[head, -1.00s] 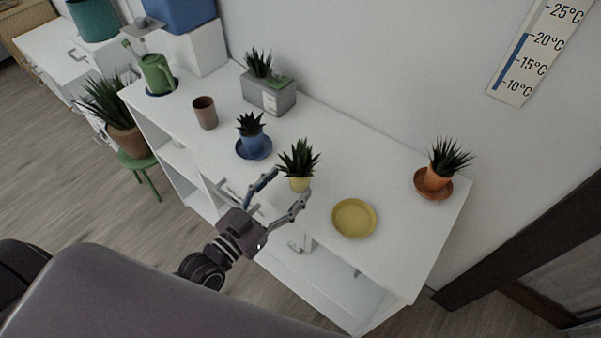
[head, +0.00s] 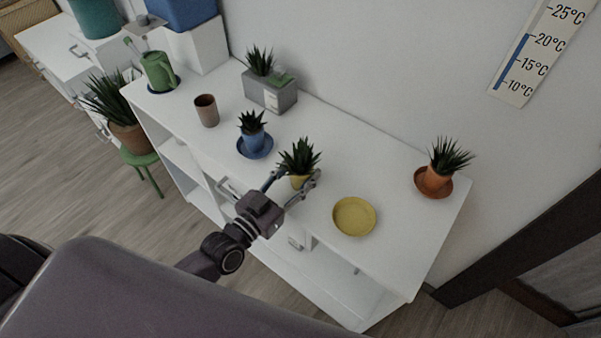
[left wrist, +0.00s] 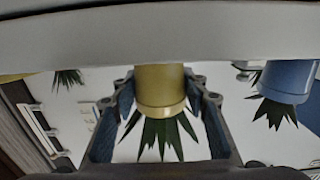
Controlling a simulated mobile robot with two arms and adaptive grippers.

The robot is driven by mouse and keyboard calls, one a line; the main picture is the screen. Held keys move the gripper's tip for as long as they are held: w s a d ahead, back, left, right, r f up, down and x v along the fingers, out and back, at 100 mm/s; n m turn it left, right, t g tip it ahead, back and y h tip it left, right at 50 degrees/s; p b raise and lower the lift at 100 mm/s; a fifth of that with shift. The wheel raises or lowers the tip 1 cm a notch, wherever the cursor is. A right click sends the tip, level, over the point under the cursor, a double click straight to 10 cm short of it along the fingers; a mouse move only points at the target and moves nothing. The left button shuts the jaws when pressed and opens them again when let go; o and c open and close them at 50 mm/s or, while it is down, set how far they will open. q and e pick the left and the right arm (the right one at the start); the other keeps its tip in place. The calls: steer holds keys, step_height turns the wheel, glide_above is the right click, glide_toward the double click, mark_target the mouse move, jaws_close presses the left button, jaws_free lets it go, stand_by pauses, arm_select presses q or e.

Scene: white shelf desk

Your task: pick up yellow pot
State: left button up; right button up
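The yellow pot (head: 300,181), holding a spiky green plant, stands upright on the white desk top near its front edge. My left gripper (head: 302,178) comes from the front, with one finger on each side of the pot. In the left wrist view, which is upside down, the yellow pot (left wrist: 160,88) sits between the fingertips with little room at either side; firm contact cannot be made out. The fingers look open around it. A yellow saucer (head: 354,217) lies empty to the right. My right gripper is not in view.
A blue pot (head: 253,140) on a blue saucer stands to the left, with a brown cup (head: 206,111) beyond it. A grey planter (head: 270,95) is behind. An orange pot (head: 433,182) stands at the right end. The desk top (head: 380,175) behind the saucer is clear.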

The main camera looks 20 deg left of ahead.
arm_select(q)
steer(key=c, duration=0.5)
steer(key=shift+c, duration=0.5)
steer(key=shift+r, duration=0.15)
